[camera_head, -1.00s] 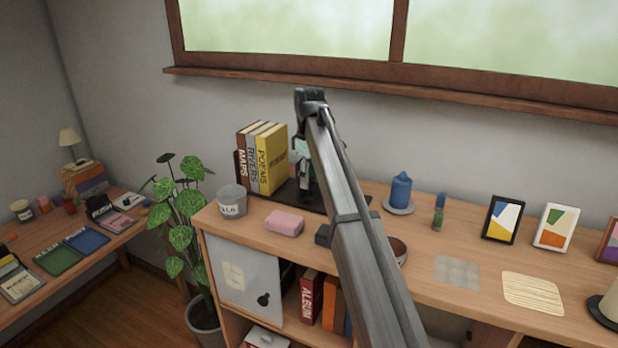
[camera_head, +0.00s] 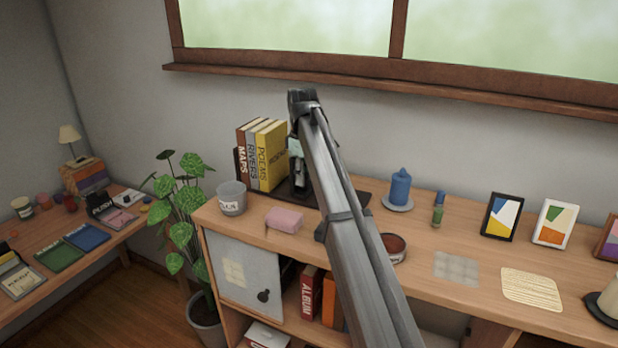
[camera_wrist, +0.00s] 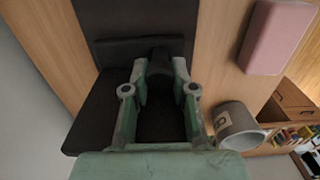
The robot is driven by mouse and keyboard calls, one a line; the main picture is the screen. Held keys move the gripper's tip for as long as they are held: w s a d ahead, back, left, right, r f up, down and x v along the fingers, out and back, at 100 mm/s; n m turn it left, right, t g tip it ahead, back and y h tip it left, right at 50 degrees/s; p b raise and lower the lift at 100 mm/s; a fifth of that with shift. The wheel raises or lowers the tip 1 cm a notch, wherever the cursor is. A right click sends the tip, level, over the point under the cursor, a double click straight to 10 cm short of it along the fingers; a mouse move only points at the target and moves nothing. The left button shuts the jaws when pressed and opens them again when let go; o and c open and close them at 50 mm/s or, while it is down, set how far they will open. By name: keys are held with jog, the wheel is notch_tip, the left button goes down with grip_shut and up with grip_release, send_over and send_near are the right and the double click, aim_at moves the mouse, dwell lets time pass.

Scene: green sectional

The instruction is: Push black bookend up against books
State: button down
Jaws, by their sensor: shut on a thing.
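In the head view the bookend (camera_head: 300,188) shows as a dark shape under my gripper, mostly hidden. I cannot tell if it touches the yellow book. The wrist view does not show the books.
A grey cup (camera_head: 232,198) and a pink block (camera_head: 285,220) stand in front of the mat. A blue candle (camera_head: 400,187), a small bottle (camera_head: 438,212) and a dark bowl (camera_head: 393,249) are to the right. A window sill (camera_head: 350,88) runs behind.

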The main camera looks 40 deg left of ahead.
jog(key=shift+s+a, duration=0.25)
jog(key=shift+a, duration=0.8)
jog(key=c, duration=0.9)
grip_release()
jog(key=shift+d, duration=0.1)
jog(key=shift+c, duration=0.2)
notch_tip(320, 180, up, 12)
